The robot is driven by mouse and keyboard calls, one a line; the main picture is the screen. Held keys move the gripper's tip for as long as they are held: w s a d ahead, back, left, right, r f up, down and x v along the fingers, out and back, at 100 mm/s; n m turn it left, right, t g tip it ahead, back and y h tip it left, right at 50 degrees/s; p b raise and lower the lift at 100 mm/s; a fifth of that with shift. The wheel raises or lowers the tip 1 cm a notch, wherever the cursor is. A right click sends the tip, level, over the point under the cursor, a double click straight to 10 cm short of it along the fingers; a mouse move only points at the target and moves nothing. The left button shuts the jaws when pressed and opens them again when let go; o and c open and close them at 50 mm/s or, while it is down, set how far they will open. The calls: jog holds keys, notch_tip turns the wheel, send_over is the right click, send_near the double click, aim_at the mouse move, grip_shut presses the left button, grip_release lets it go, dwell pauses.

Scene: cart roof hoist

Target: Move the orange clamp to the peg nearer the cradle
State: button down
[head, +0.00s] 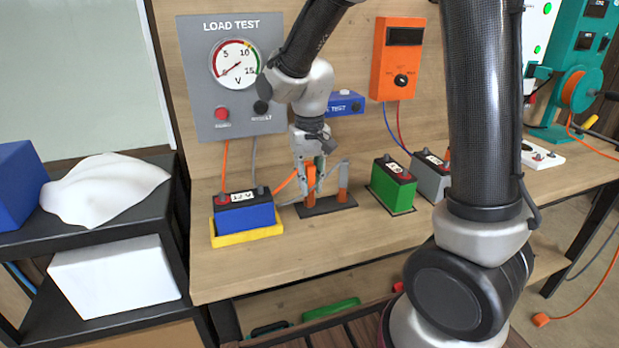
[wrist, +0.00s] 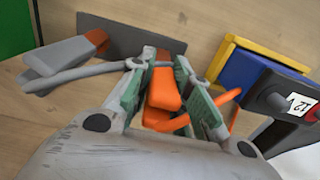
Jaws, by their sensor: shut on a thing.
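My gripper (head: 310,186) is closed on the orange clamp (head: 309,180) at the left end of the dark peg stand (head: 325,207). In the wrist view the orange clamp (wrist: 163,88) sits between the two green-padded fingers (wrist: 162,95). The grey clamp (wrist: 62,55) is at the stand's other end, by a brownish-orange peg (head: 343,194). The yellow cradle (head: 248,238) stands left of the stand and holds a blue battery (head: 243,214). In the wrist view the cradle (wrist: 232,50) is on the right.
A green battery (head: 393,184) and a grey battery (head: 431,174) stand right of the peg stand. The load test panel (head: 232,75) rises behind, with cables hanging down. The bench front (head: 300,250) is clear. A black shelf (head: 90,225) is at left.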

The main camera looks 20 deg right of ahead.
jog(key=shift+f, duration=0.35)
jog(key=c, duration=1.3)
grip_release()
jog(key=shift+o, duration=0.2)
notch_tip(320, 180, up, 12)
jog(key=shift+f, duration=0.1)
jog(key=s+d+r+t, duration=0.2)
jog(key=s+d, duration=0.5)
jog(key=s, duration=0.2)
jog(key=s+d+r+t, duration=0.1)
jog(key=s+d+t, duration=0.1)
jog(key=s+d, duration=0.6)
jog(key=shift+s+r, duration=0.35)
jog(key=shift+s, duration=0.65)
